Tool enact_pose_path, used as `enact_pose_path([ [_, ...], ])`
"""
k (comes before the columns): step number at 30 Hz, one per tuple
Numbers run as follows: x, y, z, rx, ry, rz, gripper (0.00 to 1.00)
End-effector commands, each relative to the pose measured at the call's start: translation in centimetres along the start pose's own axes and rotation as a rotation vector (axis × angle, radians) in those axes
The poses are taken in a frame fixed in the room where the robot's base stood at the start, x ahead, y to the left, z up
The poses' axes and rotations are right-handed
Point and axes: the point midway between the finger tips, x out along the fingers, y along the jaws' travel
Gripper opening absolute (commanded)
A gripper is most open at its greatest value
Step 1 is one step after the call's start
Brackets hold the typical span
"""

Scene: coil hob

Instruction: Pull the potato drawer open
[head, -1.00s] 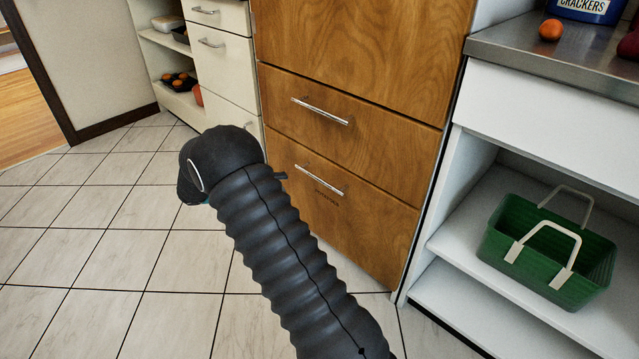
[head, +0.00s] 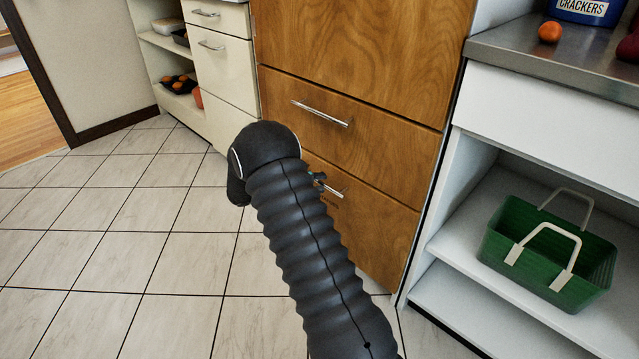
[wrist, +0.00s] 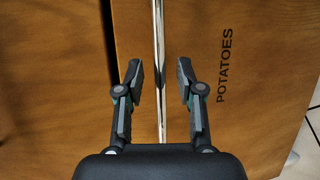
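The potato drawer (head: 372,228) is the lowest wooden front in the head view, and it looks shut. Its metal bar handle (head: 336,193) is partly hidden behind my arm and gripper. In the wrist view, the drawer front (wrist: 250,120) bears the word POTATOES, and the handle (wrist: 158,40) runs up the picture. My gripper (wrist: 160,75) is open, with one finger on each side of the handle and a gap on both sides. In the head view, my gripper (head: 319,181) shows only as a small tip at the handle.
Another wooden drawer (head: 370,135) with its own bar handle is directly above. To the right, a white shelf unit (head: 450,250) holds a green basket (head: 520,225). Cream drawers (head: 225,65) stand at the back left. The tiled floor (head: 130,240) at left is clear.

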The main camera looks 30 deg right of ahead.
Motion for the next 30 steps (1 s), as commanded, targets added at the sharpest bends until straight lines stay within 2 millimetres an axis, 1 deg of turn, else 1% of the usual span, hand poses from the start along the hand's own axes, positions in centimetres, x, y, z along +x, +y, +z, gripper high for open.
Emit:
enact_pose_path([
  [1,0.44,0.0,0.02,0.0,-0.001,0.0,0.37],
  [5,1.04,-0.02,0.01,0.0,0.0,-0.001,0.37],
  [13,1.17,-0.03,0.01,0.0,0.0,-0.001,0.37],
  [14,1.17,-0.03,0.01,0.0,0.0,-0.001,0.35],
  [15,1.17,-0.03,0.01,0.0,0.0,-0.001,0.25],
  [17,1.16,-0.03,0.01,0.0,0.0,-0.001,0.1],
  [18,1.16,-0.03,0.01,0.0,0.0,-0.001,0.0],
  [30,1.16,-0.12,0.31,0.0,-0.006,-0.001,0.0],
])
